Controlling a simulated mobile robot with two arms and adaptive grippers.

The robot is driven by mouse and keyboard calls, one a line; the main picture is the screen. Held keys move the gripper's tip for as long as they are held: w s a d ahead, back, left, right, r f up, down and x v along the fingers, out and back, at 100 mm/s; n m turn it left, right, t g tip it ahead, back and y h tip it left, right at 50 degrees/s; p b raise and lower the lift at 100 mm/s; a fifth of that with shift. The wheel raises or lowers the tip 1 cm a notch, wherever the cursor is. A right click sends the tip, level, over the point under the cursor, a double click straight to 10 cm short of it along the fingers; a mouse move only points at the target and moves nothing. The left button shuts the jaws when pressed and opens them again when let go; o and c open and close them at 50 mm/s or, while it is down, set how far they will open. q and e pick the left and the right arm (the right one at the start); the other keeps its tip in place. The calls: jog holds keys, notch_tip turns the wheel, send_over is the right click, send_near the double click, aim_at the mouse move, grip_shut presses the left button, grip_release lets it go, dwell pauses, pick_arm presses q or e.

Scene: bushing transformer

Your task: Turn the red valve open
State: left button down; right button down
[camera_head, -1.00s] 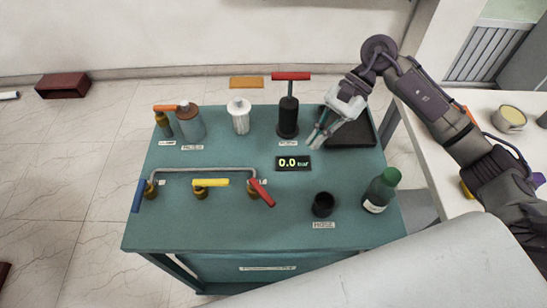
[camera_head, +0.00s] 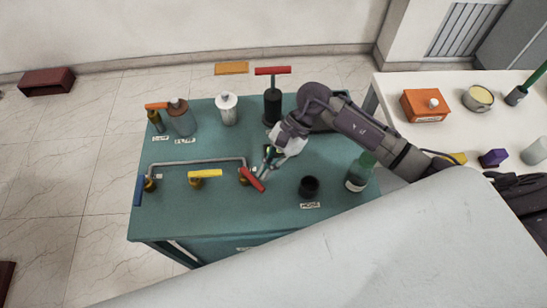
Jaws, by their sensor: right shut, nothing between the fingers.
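The red valve handle (camera_head: 252,179) is at the right end of the grey pipe (camera_head: 200,163) on the teal table. It lies slanted, from upper left to lower right, over a brass body. My right gripper (camera_head: 265,174) reaches in from the right, shut and with nothing held, its fingertips close beside the handle on its right side. I cannot tell whether they touch it. The yellow valve (camera_head: 206,173) lies crosswise along the pipe and the blue valve (camera_head: 139,190) stands at the left end. My left gripper is not in view.
A black pump with a red T-handle (camera_head: 272,106) stands behind my gripper. A black cup (camera_head: 309,187) and a green bottle (camera_head: 360,172) stand to the right. A white canister (camera_head: 227,109) is at the back. The table's front left (camera_head: 180,222) is clear.

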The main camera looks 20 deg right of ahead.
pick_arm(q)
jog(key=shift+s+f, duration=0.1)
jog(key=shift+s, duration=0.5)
